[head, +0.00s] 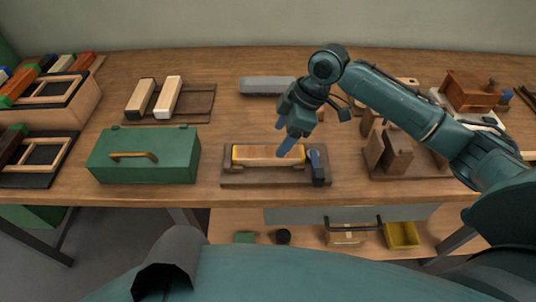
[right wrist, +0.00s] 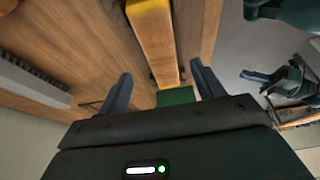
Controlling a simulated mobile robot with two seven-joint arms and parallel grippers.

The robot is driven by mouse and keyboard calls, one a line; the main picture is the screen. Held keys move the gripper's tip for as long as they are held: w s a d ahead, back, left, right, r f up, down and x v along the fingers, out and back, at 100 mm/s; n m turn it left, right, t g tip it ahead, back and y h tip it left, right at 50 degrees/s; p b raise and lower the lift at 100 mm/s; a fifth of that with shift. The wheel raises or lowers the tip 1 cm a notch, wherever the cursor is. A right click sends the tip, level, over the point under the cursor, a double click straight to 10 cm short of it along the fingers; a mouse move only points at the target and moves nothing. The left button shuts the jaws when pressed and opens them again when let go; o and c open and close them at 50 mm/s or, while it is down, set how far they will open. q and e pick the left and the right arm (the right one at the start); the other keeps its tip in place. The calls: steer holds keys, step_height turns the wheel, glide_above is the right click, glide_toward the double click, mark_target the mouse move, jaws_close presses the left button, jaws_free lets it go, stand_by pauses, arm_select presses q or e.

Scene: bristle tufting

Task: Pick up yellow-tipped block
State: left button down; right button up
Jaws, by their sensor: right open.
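The yellow-tipped block (head: 262,155) lies lengthwise in a dark wooden holder (head: 240,181) at the table's front middle. My right gripper (head: 288,146) is open above the block's right part, with the fingers pointing down. In the right wrist view its two fingers (right wrist: 162,90) stand apart with nothing gripped. Part of my left arm seems to show small at the right of that view; its jaw state is unclear.
A grey bar (head: 265,85) lies behind the gripper. Wooden stands (head: 397,155) are on the right.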

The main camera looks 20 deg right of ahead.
mark_target(270, 152)
steer(key=shift+x, duration=3.15)
steer(key=shift+a+r, duration=0.1)
steer(key=shift+a, duration=0.05)
steer(key=shift+c, duration=0.2)
steer(key=c, duration=1.1)
steer(key=shift+r, duration=0.1)
